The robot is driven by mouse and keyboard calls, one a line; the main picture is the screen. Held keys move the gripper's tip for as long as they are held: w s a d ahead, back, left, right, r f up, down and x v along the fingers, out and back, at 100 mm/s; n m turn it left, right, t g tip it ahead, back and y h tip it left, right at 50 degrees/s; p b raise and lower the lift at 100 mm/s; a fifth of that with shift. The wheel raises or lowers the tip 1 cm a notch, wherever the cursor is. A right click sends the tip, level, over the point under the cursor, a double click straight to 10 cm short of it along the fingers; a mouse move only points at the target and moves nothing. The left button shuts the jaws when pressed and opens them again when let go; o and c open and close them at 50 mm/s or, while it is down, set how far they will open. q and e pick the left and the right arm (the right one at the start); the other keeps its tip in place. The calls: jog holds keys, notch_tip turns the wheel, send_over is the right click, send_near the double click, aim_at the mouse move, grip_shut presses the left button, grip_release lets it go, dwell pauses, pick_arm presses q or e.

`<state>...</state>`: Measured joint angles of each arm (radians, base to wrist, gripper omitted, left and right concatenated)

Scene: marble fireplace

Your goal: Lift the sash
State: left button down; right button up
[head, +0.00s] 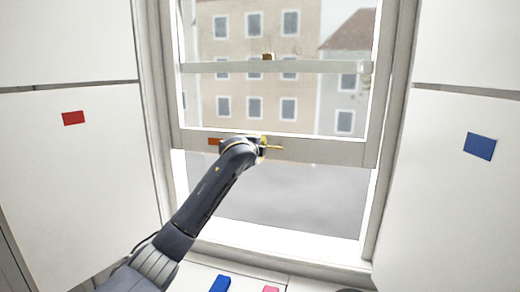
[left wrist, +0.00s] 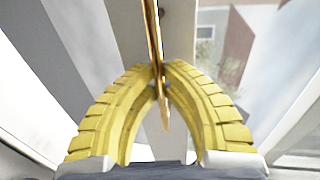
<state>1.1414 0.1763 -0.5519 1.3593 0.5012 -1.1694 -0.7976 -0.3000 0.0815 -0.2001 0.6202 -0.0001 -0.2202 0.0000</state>
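The lower sash (head: 335,150) is a white framed window, and its bottom rail stands well above the sill (head: 270,253) with an open gap beneath. Part of the handle is hidden by the gripper in the head view. My right gripper is not in view.
White shutter panels stand at the left (head: 70,180) and right (head: 450,190), with a red patch (head: 73,118) and a blue patch (head: 480,146). A small brass latch (head: 267,56) sits on the upper meeting rail (head: 310,66). Blue (head: 220,284) and pink (head: 270,289) pieces lie below the sill.

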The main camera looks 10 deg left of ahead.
pick_arm(q)
jog(key=c, duration=1.5)
grip_release()
jog(key=shift+s, duration=0.15)
jog(key=v, duration=1.1)
jog(key=shift+s, duration=0.35)
jog(key=shift+a+r, duration=0.15)
